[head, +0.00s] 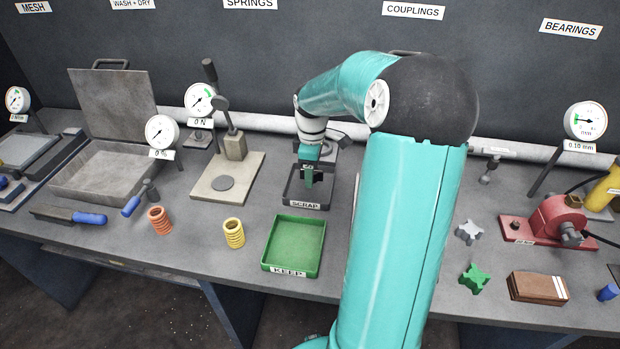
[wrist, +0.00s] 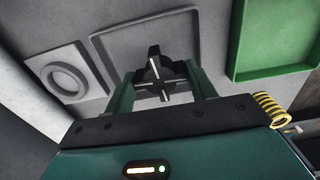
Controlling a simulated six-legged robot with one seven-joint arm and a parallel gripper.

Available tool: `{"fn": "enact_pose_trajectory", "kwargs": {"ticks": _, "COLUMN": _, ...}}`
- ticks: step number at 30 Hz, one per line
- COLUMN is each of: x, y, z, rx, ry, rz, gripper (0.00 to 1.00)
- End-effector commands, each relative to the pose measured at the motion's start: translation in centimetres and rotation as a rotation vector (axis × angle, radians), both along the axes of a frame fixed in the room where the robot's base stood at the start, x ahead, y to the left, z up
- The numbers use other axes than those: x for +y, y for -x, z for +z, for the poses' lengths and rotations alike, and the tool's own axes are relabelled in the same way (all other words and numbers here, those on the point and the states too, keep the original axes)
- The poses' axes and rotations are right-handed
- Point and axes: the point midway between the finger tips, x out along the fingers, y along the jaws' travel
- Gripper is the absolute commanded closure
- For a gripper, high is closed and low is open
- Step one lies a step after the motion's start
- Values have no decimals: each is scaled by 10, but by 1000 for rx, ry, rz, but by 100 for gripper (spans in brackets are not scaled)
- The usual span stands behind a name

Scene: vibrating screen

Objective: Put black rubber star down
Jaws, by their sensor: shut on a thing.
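The black rubber star (wrist: 153,68) is between the two fingers of my gripper (wrist: 159,72) in the wrist view. The fingers are shut on it from both sides. In the head view my gripper (head: 309,176) is over the dark grey tray (head: 323,199) labelled SCRAP, and the star is hard to make out there. The tray's rim also shows behind the star in the wrist view (wrist: 108,40). I cannot tell whether the star touches the tray floor. The green tray (head: 291,269) labelled KEEP stands in front of the SCRAP tray.
A yellow spring (head: 233,233) and an orange spring (head: 159,221) stand left of the green tray. A press (head: 234,146) on a beige base is left of the SCRAP tray. A grey star (head: 468,232) and a green star (head: 474,278) lie right of my arm.

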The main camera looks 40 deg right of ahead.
Motion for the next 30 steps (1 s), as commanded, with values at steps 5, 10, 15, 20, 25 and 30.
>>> {"fn": "enact_pose_trajectory", "kwargs": {"ticks": 5, "x": -5, "y": -11, "z": -12, "rx": -1, "ry": -1, "rz": 1, "gripper": 66}}
{"fn": "enact_pose_trajectory", "kwargs": {"ticks": 10, "x": -7, "y": -14, "z": -32, "rx": 1, "ry": -2, "rz": 0, "gripper": 66}}
{"fn": "enact_pose_trajectory", "kwargs": {"ticks": 15, "x": -7, "y": -14, "z": -47, "rx": -1, "ry": 0, "rz": 0, "gripper": 66}}
{"fn": "enact_pose_trajectory", "kwargs": {"ticks": 20, "x": -7, "y": -14, "z": -46, "rx": -1, "ry": 2, "rz": 0, "gripper": 66}}
{"fn": "enact_pose_trajectory", "kwargs": {"ticks": 25, "x": -6, "y": -14, "z": -50, "rx": -1, "ry": 1, "rz": 0, "gripper": 66}}
{"fn": "enact_pose_trajectory", "kwargs": {"ticks": 30, "x": -7, "y": -14, "z": -50, "rx": -1, "ry": 1, "rz": 0, "gripper": 22}}
